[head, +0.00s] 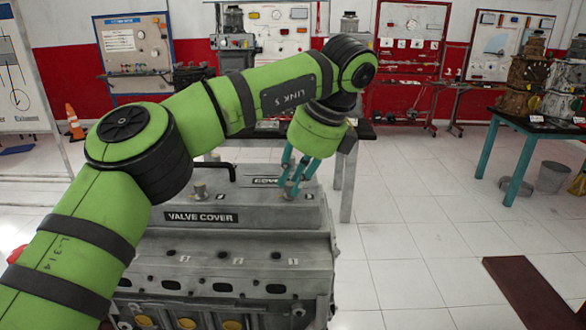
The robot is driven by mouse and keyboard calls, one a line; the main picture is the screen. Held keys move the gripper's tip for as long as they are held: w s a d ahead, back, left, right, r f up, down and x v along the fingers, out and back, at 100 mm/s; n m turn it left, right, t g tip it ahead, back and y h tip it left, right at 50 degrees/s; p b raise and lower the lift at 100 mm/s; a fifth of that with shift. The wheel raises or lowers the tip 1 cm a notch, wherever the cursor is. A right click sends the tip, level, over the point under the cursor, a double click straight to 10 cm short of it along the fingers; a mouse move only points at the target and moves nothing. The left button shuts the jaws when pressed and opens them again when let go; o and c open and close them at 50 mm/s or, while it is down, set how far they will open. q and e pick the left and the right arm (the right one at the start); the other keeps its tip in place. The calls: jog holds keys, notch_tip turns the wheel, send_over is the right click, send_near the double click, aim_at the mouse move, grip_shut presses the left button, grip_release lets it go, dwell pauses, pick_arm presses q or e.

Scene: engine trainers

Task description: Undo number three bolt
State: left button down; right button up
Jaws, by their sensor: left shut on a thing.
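The engine block with its grey valve cover (240,205) stands in front of me, labelled "VALVE COVER" on its left. My left gripper (291,186) reaches down from above, its teal fingers shut on a bolt (292,190) at the right part of the cover. The fingers and wrist hide much of that bolt, and its number cannot be read. Another bolt (200,190) stands upright on the left part of the cover, apart from the gripper. My right gripper is not in view.
A black bent handle (215,166) rises behind the cover. A dark-topped table (352,133) stands behind the engine. Another table (535,124) with engine parts is at the right, beside a grey bin (552,177). The tiled floor right of the engine is mostly clear, with a brown mat (530,292).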

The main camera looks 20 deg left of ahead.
pick_arm(q)
jog(key=shift+w+d+n+g+p, duration=0.1)
jog(key=shift+n+g+p, duration=0.6)
jog(key=shift+n+p, duration=0.85)
jog(key=shift+f+n, duration=0.15)
jog(key=shift+n, duration=0.4)
jog(key=c, duration=1.2)
grip_release()
jog(key=shift+w, duration=0.15)
jog(key=shift+b, duration=0.3)
